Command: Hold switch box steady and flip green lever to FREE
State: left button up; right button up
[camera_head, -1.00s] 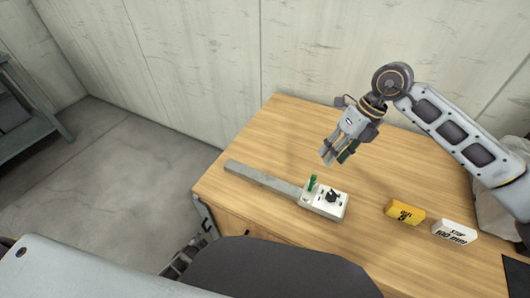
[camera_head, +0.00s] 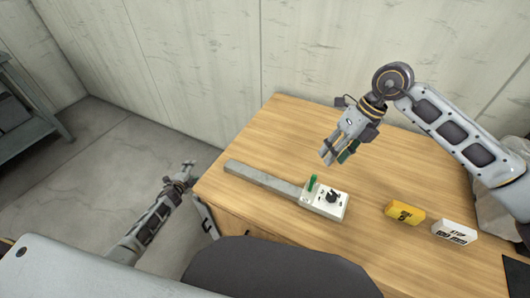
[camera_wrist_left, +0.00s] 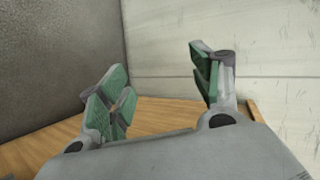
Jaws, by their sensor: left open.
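The white switch box (camera_head: 322,207) lies on the wooden table, at the right end of a long grey bar (camera_head: 260,178). The green lever (camera_head: 312,183) stands up near the box's left end, and a black knob (camera_head: 333,196) sits to its right. The lettering is too small to read. My left gripper (camera_head: 184,171) is open and empty, beyond the table's left edge and well left of the box; its spread green-padded fingers fill the left wrist view (camera_wrist_left: 160,85). My right gripper (camera_head: 337,157) appears open and empty, above the table behind the box, apart from it.
A yellow block (camera_head: 404,213) and a white block marked STOP (camera_head: 454,233) lie right of the box. A dark chair back (camera_head: 280,270) stands at the table's front edge. The table (camera_head: 290,125) is clear behind the bar.

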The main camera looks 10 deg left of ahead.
pick_arm(q)
jog(key=w+r+m+t+h, duration=0.2)
jog(key=w+r+m, duration=0.35)
jog(key=r, duration=0.65)
jog(key=w+r+m+t+h, duration=0.15)
jog(key=w+r+m, duration=0.35)
jog(key=r, duration=0.7)
jog(key=w+r+m+t+h, duration=0.1)
jog(key=w+r+m+h, duration=0.35)
jog(key=r, duration=0.75)
jog(key=s+d+r+m+g+h, duration=0.1)
jog(key=s+d+m+g+h, duration=0.15)
jog(key=d+m, duration=0.45)
jog(key=s+d+r+m+g+h, duration=0.1)
jog(key=s+d+m+g+h, duration=0.2)
jog(key=d, duration=0.9)
jog(key=s+d+r+m+g+h, duration=0.1)
jog(key=d+m+g, duration=0.35)
jog(key=d, duration=0.45)
jog(key=s+d+f+m+g+y, duration=0.2)
jog(key=s+d+m+g+y, duration=0.2)
jog(key=s, duration=0.5)
jog(key=s+d+f+m+g+y, duration=0.3)
jog(key=s+d+m, duration=0.3)
jog(key=s, duration=0.3)
jog(key=shift+s+d+m+g+y, duration=0.2)
jog(key=shift+d+m+g+y, duration=0.1)
jog(key=shift+m+g+y, duration=0.45)
